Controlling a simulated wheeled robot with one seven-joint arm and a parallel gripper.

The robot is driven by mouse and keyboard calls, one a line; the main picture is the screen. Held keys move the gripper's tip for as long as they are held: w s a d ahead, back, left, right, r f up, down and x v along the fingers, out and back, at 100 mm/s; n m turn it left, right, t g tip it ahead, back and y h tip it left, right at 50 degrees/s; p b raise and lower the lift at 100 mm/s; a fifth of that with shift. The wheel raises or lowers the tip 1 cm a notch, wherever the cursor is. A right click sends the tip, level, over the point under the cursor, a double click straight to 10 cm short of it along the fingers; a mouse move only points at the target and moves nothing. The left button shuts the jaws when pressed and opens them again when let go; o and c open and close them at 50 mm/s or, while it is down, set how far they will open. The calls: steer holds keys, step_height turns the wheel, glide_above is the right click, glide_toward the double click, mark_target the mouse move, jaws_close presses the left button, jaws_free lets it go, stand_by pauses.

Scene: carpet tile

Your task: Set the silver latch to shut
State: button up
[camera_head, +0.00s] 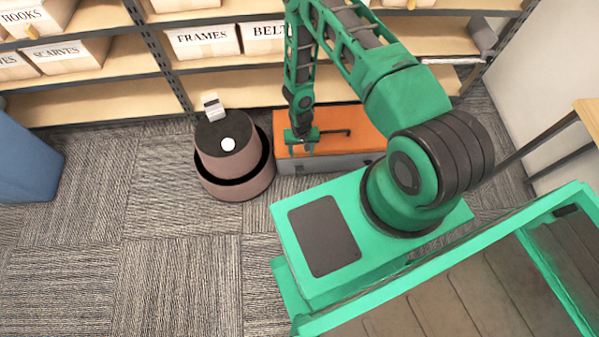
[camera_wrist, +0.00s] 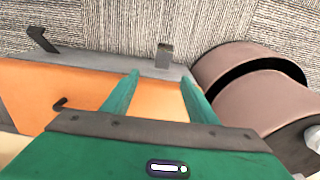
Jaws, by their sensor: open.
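An orange toolbox (camera_head: 362,120) with a grey lower body stands on the carpet; its orange lid (camera_wrist: 35,88) fills the left of the wrist view. A silver-grey latch (camera_wrist: 164,56) stands up at the box's grey edge in the wrist view. A darker latch (camera_wrist: 42,40) sticks out further left. My gripper (camera_head: 301,150) is open and empty over the left end of the box. In the wrist view its two green fingers (camera_wrist: 160,76) point toward the silver latch, which shows between and just beyond the tips. In the head view my gripper hides that latch.
A brown round two-tier object (camera_head: 230,165) stands close to the box's left end; it also shows in the wrist view (camera_wrist: 235,70). Shelves with labelled boxes (camera_head: 203,40) are behind. A blue bin (camera_head: 22,160) is far left. Carpet in front is clear.

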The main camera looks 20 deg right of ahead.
mark_target(300, 173)
steer(key=f, duration=0.4)
steer(key=s+a+f, duration=0.1)
steer(key=f, duration=0.4)
steer(key=s+f, duration=0.1)
steer(key=f, duration=0.4)
steer(key=shift+s+a+f, duration=0.1)
steer(key=shift+a+f, duration=0.05)
steer(key=shift+a, duration=0.05)
